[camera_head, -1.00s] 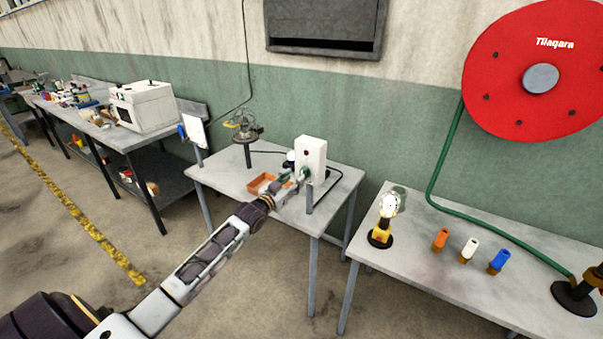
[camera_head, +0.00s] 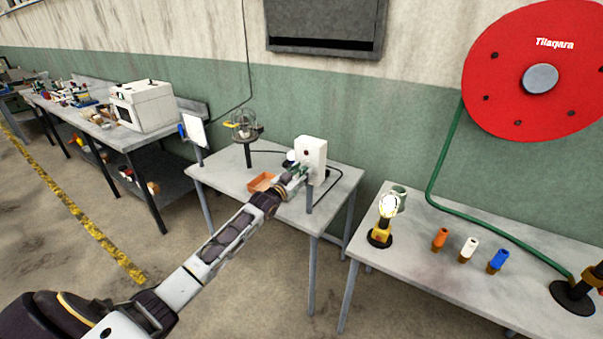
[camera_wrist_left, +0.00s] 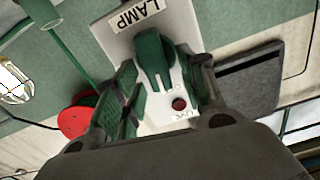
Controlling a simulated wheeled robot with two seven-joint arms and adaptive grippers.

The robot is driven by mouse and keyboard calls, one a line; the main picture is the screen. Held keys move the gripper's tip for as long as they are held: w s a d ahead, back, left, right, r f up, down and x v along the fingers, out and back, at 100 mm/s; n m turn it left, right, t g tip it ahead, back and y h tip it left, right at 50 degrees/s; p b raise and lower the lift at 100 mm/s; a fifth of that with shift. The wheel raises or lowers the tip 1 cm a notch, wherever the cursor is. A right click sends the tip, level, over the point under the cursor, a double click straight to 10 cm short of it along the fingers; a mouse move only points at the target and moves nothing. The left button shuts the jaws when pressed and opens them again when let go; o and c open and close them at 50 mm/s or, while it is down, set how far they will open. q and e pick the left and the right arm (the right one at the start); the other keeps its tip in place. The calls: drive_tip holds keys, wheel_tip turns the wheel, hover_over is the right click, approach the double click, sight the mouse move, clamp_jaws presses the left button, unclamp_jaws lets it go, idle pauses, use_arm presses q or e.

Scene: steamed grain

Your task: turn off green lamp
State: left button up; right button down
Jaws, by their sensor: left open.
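The white lamp box (camera_head: 312,150) stands on the middle table. In the left wrist view its face (camera_wrist_left: 127,22) bears a LAMP label, a green lever (camera_wrist_left: 152,60) and a dark red round button or light (camera_wrist_left: 179,104). My left gripper (camera_head: 300,172) reaches the box from the left. In the left wrist view the open fingers (camera_wrist_left: 160,85) stand on either side of the lever; I cannot tell whether they touch it. My right gripper is not in view.
An orange tray (camera_head: 262,182), a wire-caged device (camera_head: 243,126) and a white panel (camera_head: 195,132) are on the middle table. Orange, white (camera_head: 468,249) and blue pieces stand on the right table. A red hose reel (camera_head: 500,80) is on the wall.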

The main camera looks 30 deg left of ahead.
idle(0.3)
use_arm(q)
clamp_jaws()
drive_tip(key=shift+a+n+p, duration=0.15)
drive_tip(key=shift+n+p, duration=0.5)
drive_tip(key=shift+n, duration=0.15)
unclamp_jaws()
